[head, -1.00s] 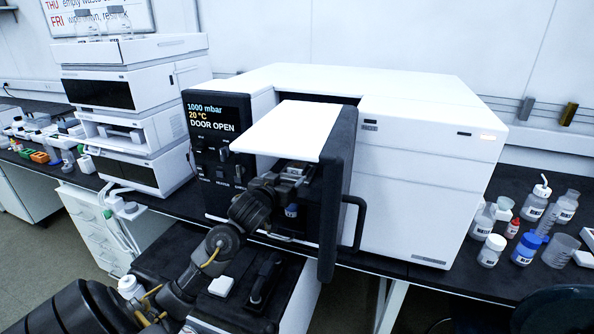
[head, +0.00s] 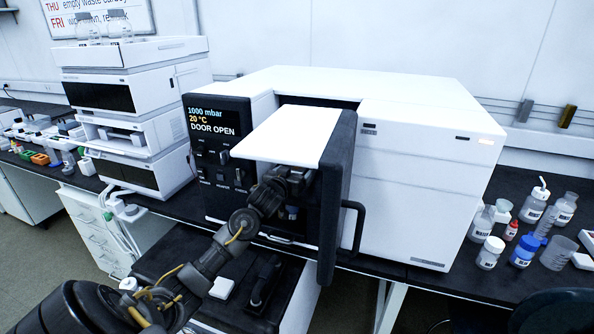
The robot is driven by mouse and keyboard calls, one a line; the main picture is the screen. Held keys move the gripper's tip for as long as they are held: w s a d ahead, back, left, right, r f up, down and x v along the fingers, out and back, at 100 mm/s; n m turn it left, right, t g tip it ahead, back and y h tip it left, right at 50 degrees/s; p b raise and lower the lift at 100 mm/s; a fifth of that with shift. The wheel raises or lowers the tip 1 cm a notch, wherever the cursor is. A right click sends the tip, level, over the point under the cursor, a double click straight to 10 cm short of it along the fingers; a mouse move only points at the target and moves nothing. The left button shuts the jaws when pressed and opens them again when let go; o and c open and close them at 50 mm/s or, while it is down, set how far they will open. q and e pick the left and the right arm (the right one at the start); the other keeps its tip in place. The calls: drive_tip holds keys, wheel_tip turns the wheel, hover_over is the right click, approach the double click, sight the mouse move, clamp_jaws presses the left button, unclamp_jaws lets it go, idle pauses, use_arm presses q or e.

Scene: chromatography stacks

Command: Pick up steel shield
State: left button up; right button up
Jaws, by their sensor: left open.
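My left arm comes in from the lower left, and its left gripper (head: 291,194) is inside the open bay of the large white instrument (head: 430,190). The gripper is open. It is dark and small here, and the bay around its fingers is in shadow. A small bluish part (head: 291,212) shows just below the gripper; I cannot tell what it is. I cannot make out a steel shield; it may be hidden by the gripper, the arm or the bay's walls. My right gripper is not in view.
The thick black door (head: 338,200) with its handle (head: 353,228) stands open right of the gripper. A white panel (head: 283,133) overhangs the bay. The control panel (head: 218,150) reads "DOOR OPEN". Bottles (head: 488,252) stand far right. A small white block (head: 221,288) lies below.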

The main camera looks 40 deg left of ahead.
sight(295, 171)
use_arm(q)
drive_tip(key=shift+x, duration=1.15)
drive_tip(key=c, duration=1.2)
drive_tip(key=shift+a, duration=0.1)
wheel_tip(295, 171, up, 10)
